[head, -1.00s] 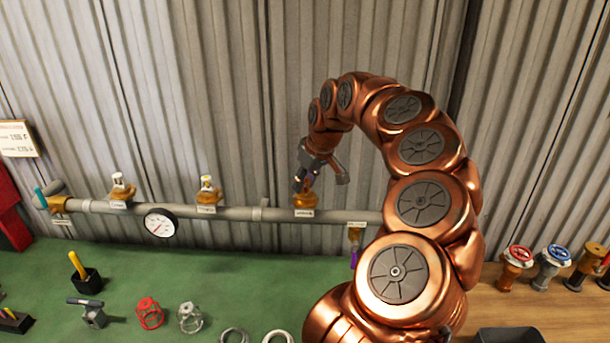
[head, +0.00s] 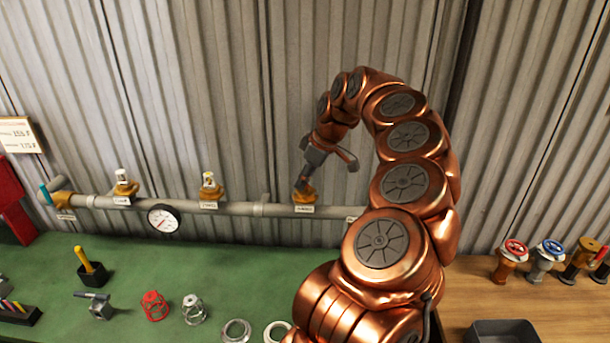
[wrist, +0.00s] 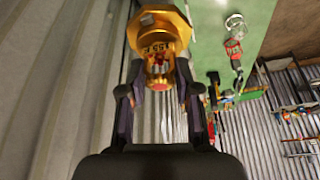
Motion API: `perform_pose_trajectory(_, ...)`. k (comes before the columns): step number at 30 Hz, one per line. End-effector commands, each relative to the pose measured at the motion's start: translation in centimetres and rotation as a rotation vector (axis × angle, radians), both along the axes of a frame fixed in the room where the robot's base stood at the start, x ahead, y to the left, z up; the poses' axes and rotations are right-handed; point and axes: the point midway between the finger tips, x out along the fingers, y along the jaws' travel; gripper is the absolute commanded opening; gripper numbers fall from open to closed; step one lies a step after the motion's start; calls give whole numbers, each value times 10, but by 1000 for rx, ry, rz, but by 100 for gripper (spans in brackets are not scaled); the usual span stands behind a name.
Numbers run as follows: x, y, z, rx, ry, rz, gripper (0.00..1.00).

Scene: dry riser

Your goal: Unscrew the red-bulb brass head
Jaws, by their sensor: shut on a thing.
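The red-bulb brass head (wrist: 160,72) shows in the wrist view, with a red bit inside its brass frame, below a wide brass fitting (wrist: 158,22) with dark lettering. My gripper (wrist: 158,92) has one dark finger on each side of the head and is shut on it. In the head view my gripper (head: 302,184) reaches down to the brass fitting (head: 304,197) on the grey pipe (head: 240,209). There the fingers and arm hide most of the head. The head looks seated in the fitting; I cannot see any thread.
Two other heads, one left (head: 122,184) and one centre-left (head: 208,185), stand on the pipe. A gauge (head: 163,220) hangs below it. The green bench (head: 130,262) holds a red cage (head: 154,306), a grey cage (head: 194,309) and rings. Several valves and a dark tray (head: 503,332) are right.

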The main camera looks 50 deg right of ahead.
Motion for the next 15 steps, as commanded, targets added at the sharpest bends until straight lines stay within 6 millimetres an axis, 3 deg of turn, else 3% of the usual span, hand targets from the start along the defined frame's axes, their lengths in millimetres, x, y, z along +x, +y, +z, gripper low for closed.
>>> perform_pose_trajectory(7, 0, -1, 0, -2, 0, 165, 0)
perform_pose_trajectory(15, 0, 0, 0, -1, -2, 201, 0)
